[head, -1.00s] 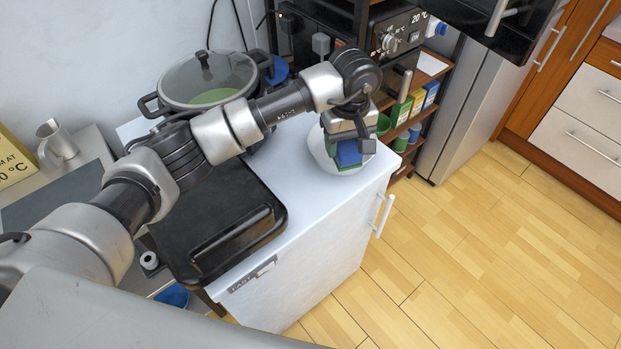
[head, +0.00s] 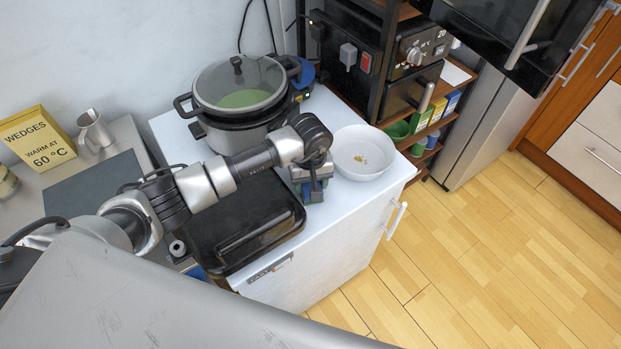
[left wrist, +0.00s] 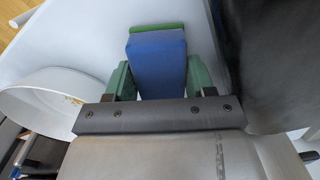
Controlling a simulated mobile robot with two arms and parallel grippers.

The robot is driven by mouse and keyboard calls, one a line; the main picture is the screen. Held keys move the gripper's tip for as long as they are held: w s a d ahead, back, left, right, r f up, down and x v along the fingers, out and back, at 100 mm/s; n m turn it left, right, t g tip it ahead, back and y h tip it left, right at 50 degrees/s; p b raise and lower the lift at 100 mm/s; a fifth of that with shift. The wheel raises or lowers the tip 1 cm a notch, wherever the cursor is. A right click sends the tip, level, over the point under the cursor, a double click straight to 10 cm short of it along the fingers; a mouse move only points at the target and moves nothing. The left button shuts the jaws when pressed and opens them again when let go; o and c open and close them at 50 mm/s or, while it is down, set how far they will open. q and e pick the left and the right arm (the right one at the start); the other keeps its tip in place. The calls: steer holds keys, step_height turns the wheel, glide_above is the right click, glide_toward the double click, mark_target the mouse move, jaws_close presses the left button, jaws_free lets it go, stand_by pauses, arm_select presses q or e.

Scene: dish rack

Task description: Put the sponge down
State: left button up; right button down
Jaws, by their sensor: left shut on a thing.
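The sponge, blue with a green layer, sits between the two green finger pads of my left gripper in the left wrist view (left wrist: 157,65). My left gripper (head: 314,188) is shut on it, over the white counter top between the black tray and the white bowl. In the head view the gripper mostly hides the sponge. In the left wrist view a white surface lies behind the sponge; I cannot tell whether the sponge touches it. My right gripper is in neither view.
The white bowl (head: 349,168), with brownish bits inside, stands right of the gripper. The black tray (head: 240,235) lies to its left. A lidded pot (head: 237,95) stands behind. The white counter top (head: 290,232) is bare near its front edge.

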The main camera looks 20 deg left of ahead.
arm_select(q)
steer(key=shift+f, duration=0.25)
steer(key=shift+f, duration=0.2)
steer(key=o, duration=0.5)
steer(key=shift+o, duration=0.3)
